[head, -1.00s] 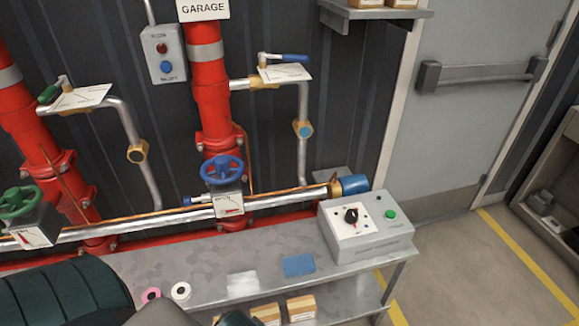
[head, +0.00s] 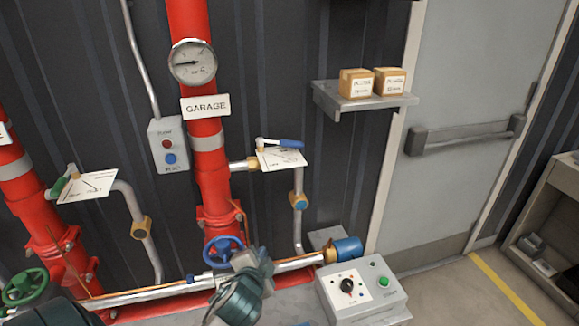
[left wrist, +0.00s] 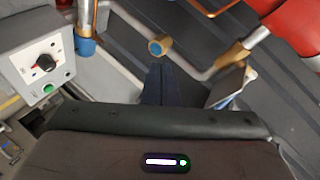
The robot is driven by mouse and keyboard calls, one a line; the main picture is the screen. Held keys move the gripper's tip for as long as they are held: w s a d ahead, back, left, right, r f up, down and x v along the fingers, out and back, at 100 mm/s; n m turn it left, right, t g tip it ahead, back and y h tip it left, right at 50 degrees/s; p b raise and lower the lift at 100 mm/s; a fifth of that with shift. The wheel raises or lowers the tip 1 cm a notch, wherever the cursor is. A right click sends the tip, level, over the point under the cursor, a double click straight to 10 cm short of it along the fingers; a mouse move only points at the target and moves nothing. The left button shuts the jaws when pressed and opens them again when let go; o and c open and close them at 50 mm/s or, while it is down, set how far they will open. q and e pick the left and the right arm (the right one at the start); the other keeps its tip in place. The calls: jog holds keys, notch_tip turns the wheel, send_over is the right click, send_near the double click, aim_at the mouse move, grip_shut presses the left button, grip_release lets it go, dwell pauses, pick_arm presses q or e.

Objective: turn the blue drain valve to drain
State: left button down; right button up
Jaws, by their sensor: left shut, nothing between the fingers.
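The blue drain valve lever (head: 287,143) sits on the branch pipe of the red GARAGE riser in the head view. Its handle points right above a white marked plate (head: 283,159). My left gripper (head: 252,262) is below and left of it, apart from it, in front of the lower pipe. In the left wrist view the gripper's dark fingers (left wrist: 160,85) are shut and empty. The brass valve body (left wrist: 232,55) and the plate (left wrist: 226,92), nearly edge-on, are to their right. The lever is hard to make out there. My right gripper is out of view.
A blue handwheel (head: 222,250) is just left of my gripper. A sight glass (head: 299,201) is on the drain pipe below the valve. A grey control box (head: 362,290) stands at lower right, and a shelf with boxes (head: 357,83) hangs upper right.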

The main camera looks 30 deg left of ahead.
pick_arm(q)
jog(key=w+a+r+m+t+y, duration=0.1)
jog(key=w+a+r+m+t, duration=0.1)
jog(key=w+r+m+t, duration=0.35)
jog(key=m+t, duration=0.1)
jog(key=m, duration=0.1)
send_near(292, 146)
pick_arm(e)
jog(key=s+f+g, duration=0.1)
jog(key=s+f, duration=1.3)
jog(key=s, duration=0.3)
pick_arm(q)
jog(key=p+x, duration=0.5)
jog(key=shift+w+a+r+p, duration=0.1)
jog(key=shift+w+p, duration=0.2)
jog(key=shift+p, duration=0.1)
jog(key=shift+w+a, duration=0.2)
jog(key=shift+w, duration=0.35)
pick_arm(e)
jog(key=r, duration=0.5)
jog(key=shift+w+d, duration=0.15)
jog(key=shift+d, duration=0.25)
